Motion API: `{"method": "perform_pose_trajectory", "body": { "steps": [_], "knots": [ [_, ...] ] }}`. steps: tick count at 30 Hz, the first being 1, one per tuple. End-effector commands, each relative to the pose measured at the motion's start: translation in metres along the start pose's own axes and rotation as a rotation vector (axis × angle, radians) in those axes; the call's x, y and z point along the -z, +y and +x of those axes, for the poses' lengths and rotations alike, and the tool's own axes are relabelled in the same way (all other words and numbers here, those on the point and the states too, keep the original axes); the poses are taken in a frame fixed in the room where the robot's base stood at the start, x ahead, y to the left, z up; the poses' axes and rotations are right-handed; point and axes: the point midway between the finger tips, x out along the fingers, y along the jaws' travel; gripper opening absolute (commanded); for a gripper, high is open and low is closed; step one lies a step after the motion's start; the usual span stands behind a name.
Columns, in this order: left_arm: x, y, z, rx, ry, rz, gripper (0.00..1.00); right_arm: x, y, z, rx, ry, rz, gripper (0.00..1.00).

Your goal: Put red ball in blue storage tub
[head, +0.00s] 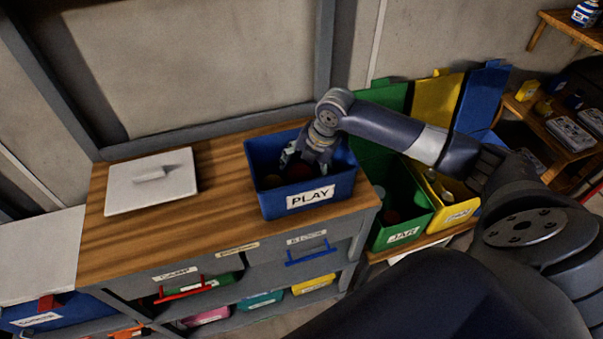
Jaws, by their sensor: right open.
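The blue storage tub (258,203), labelled PLAY, stands upright on the wooden counter. My right gripper (305,164) reaches down into the tub from above, its fingers spread open inside the rim. A dark red round thing, likely the red ball (300,173), lies in the tub just below the fingers and is partly hidden by them. I cannot tell whether the fingers touch it. The tub's inside is dark, and its other contents are hard to make out. My left gripper is out of view.
A white lid (152,182) with a handle lies on the counter at left. Green (396,226) and yellow (456,212) bins with raised lids stand right of the counter. Bare counter (219,200) lies between lid and tub. Shelves (559,122) with small items are at far right.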

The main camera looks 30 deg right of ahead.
Motion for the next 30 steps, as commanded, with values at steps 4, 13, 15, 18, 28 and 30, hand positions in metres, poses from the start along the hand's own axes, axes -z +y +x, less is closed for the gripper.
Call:
{"method": "perform_pose_trajectory", "body": {
  "steps": [4, 13, 15, 18, 28, 30],
  "knots": [
    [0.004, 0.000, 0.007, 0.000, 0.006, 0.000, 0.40, -0.002, 0.000, -0.033, -0.003, -0.005, -0.001, 0.74],
    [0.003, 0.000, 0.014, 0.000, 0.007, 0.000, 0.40, -0.001, 0.000, -0.086, -0.001, -0.001, 0.000, 0.74],
    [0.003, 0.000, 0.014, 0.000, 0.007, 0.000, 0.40, 0.000, 0.000, -0.093, -0.001, -0.001, -0.001, 0.74],
    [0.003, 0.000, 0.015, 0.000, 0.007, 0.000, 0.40, 0.000, 0.000, -0.098, 0.000, 0.000, 0.000, 0.74],
    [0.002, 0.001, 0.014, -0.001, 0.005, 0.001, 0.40, 0.000, 0.000, -0.099, 0.000, 0.001, 0.000, 0.74],
    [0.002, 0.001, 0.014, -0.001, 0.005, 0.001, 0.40, 0.000, 0.000, -0.099, 0.000, 0.001, 0.000, 0.74]
  ]
}}
